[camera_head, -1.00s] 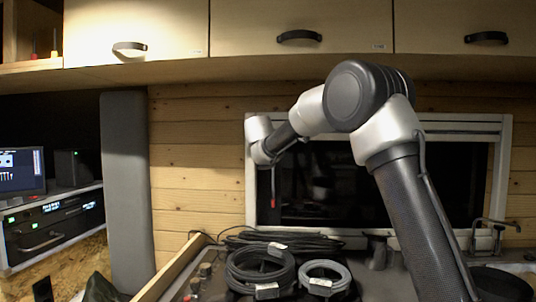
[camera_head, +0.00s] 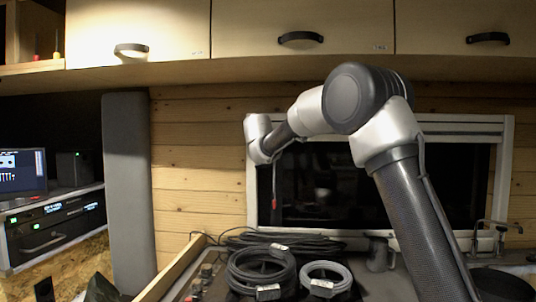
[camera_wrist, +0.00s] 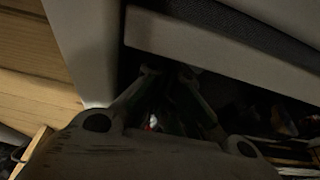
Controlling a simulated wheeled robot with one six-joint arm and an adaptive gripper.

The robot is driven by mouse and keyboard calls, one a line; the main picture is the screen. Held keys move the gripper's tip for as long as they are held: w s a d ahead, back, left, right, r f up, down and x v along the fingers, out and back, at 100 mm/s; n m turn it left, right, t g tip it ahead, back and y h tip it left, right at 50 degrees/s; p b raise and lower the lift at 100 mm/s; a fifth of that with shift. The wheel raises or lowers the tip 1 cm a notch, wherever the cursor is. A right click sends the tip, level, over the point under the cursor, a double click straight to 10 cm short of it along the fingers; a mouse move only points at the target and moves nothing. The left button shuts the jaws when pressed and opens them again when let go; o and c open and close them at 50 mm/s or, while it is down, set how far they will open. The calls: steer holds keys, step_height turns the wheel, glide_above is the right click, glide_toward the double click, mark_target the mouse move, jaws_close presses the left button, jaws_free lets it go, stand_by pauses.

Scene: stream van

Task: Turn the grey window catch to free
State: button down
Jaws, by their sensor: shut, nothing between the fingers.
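The window (camera_head: 340,190) has a white frame and dark glass, and sits in the wood wall behind the bench. My arm reaches to its upper left corner. In the wrist view my gripper (camera_wrist: 168,72) is shut and empty, its fingertips close to a pale bar (camera_wrist: 210,52) of the window and a dark gap below it. The white frame side (camera_wrist: 88,45) shows to the left. I cannot make out the grey catch in either view. A small red-tipped dark piece (camera_head: 274,188) hangs below my wrist in the head view; I cannot tell what it belongs to.
Coiled cables (camera_head: 262,272) lie on the bench below the window, with a lighter coil (camera_head: 326,279) beside them. A tap (camera_head: 490,236) stands at the right. Wooden cupboards (camera_head: 300,28) hang above. A grey padded panel (camera_head: 128,190) stands left.

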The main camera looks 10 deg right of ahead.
steer(key=shift+a+r, duration=0.2)
stand_by(0.6)
steer(key=shift+w+a+r, duration=0.25)
steer(key=shift+a+r, duration=0.1)
steer(key=shift+a, duration=0.25)
